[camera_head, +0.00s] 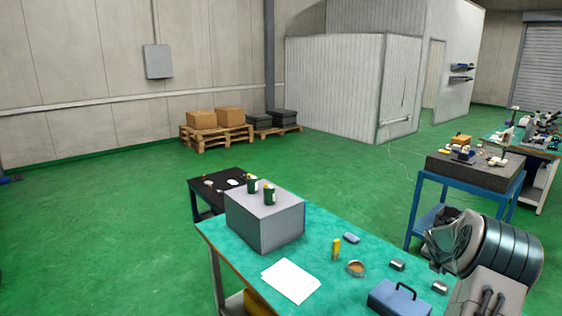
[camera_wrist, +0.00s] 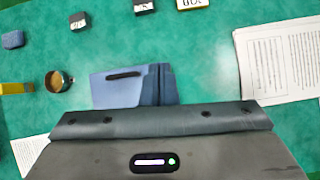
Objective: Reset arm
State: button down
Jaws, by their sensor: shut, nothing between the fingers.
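My arm (camera_head: 490,250) is raised and bent at the right edge of the head view, above the right end of the teal workbench top (camera_head: 325,240). My gripper (camera_wrist: 160,118) shows as a wide grey body across the bottom of the wrist view. It is shut and empty; its fingertips are hard to make out. It hangs over the bench and hides part of a blue toolbox (camera_wrist: 125,88) with a dark handle. The toolbox also shows in the head view (camera_head: 392,300), left of my arm.
On the bench are a grey box (camera_head: 265,225) bearing two green cans, paper sheets (camera_head: 291,280), a yellow object (camera_head: 336,249), a round brown-filled cup (camera_head: 356,268) and small blocks. A blue-legged stand (camera_head: 415,210) is behind my arm. Green floor is open at left.

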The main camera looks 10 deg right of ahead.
jog(key=s+a+r+m+b, duration=0.1)
jog(key=a+r+m, duration=0.25)
jog(key=a, duration=0.55)
jog(key=s+a+r+m+y+b, duration=0.1)
jog(key=a+r+m, duration=0.3)
jog(key=a, duration=0.5)
jog(key=s+a+r+m+b, duration=0.1)
jog(key=s+a+r+m, duration=0.1)
jog(key=a+r, duration=0.5)
jog(key=s+a+f+m+y+b, duration=0.1)
jog(key=s+a+f+m+y, duration=0.1)
jog(key=s+a+m, duration=0.4)
jog(key=s+a+f+m+y+b, duration=0.1)
jog(key=s+a+m, duration=0.6)
jog(key=s+a, duration=0.8)
jog(key=a+f+y, duration=0.1)
jog(key=a, duration=0.2)
jog(key=shift+s+a+t+y+b, duration=0.2)
jog(key=shift+s+t+y+b, duration=0.1)
jog(key=shift+s+t+y, duration=0.1)
jog(key=shift+w, duration=0.1)
